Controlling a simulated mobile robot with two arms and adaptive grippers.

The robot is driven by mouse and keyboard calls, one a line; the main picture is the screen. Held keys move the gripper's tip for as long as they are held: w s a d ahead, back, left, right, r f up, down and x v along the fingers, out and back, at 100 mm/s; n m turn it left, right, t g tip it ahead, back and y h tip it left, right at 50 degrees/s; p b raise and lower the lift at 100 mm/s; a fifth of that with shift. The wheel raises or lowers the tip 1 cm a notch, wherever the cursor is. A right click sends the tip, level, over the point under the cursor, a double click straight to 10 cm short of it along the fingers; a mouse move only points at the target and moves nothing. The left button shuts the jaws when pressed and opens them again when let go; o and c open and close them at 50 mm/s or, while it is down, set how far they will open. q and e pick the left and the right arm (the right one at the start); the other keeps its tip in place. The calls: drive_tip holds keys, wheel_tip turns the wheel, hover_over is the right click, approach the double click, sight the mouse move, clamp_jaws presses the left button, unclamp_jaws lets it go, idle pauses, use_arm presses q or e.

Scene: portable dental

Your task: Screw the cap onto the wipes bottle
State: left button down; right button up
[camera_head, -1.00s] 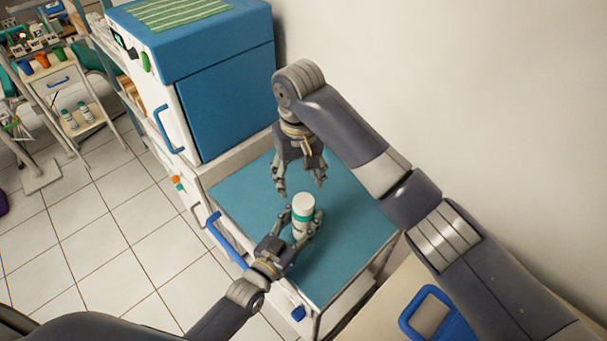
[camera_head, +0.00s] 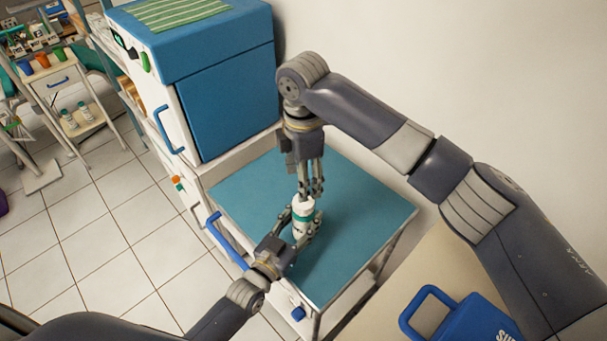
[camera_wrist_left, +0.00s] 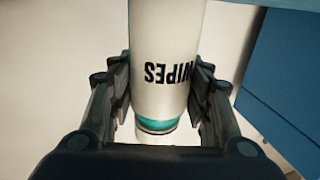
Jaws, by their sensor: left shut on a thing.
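The white wipes bottle (camera_head: 301,229) with a teal band stands upright on the teal cart top (camera_head: 362,215). Its white cap (camera_head: 303,203) is at its upper end; whether the cap is screwed tight cannot be seen. My left gripper (camera_head: 304,237) is shut around the bottle's body from the front left. In the left wrist view the bottle (camera_wrist_left: 165,60) sits between both fingers, its WIPES lettering upside down. My right gripper (camera_head: 310,191) points down from above, fingertips at or just behind the cap. I cannot tell whether they touch it.
A blue-doored cabinet (camera_head: 225,105) stands behind the cart top. A blue case (camera_head: 480,318) lies on a beige surface at lower right. A white wall is on the right. The cart top is clear around the bottle.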

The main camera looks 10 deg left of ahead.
sight(304, 220)
drive_tip(key=shift+n, duration=0.3)
drive_tip(key=shift+f, duration=0.1)
drive_tip(key=shift+f, duration=3.95)
drive_tip(key=c, duration=1.1)
